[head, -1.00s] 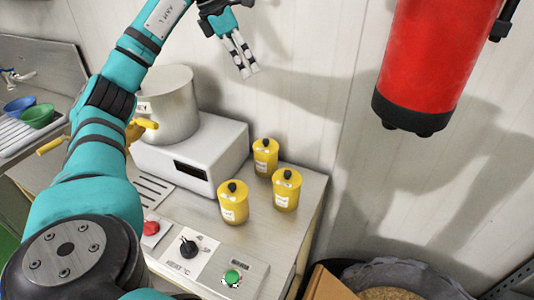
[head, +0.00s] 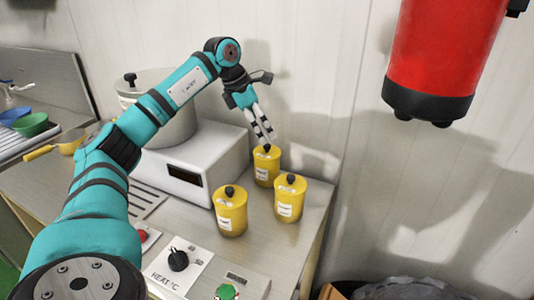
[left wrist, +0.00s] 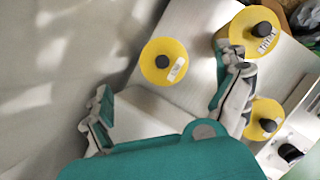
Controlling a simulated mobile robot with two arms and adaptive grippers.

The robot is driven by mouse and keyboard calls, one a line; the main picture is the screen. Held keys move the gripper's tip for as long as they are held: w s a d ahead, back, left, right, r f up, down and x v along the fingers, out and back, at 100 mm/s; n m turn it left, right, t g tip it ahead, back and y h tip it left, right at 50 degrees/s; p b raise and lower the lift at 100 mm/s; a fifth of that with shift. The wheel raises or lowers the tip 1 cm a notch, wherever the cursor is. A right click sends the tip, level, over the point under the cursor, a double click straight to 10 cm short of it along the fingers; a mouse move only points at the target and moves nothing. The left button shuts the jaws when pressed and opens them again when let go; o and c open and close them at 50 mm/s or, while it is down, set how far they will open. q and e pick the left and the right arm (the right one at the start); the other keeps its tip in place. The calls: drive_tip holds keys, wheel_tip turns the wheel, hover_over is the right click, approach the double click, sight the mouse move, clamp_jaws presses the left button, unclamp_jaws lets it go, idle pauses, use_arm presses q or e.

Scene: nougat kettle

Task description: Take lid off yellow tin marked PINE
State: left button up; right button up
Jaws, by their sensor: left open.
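Three yellow tins with black-knobbed lids stand on the steel counter: a back tin (head: 266,172), a right tin (head: 289,206) and a front-left tin (head: 231,219). Each has a white label, too small to read, so I cannot tell which is marked PINE. All the lids appear to be on. My left gripper (head: 267,136) points down just above the back tin's knob. In the left wrist view one tin (left wrist: 163,54) lies beyond the open, empty fingers, with its knob between their lines. Two other tins show at the right. My right gripper is not in view.
A white heater (head: 190,172) with a large pot (head: 180,128) stands left of the tins. A control panel (head: 180,265) with a black knob is in front. A red cylinder (head: 445,50) hangs at the upper right. The wall is close behind the tins.

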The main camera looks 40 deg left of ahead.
sight(267, 145)
use_arm(q)
drive_tip(key=shift+p+x, duration=0.5)
drive_tip(key=shift+x, duration=3.1)
drive_tip(key=shift+s, duration=0.2)
drive_tip(key=shift+c, duration=0.3)
drive_tip(key=c, duration=1)
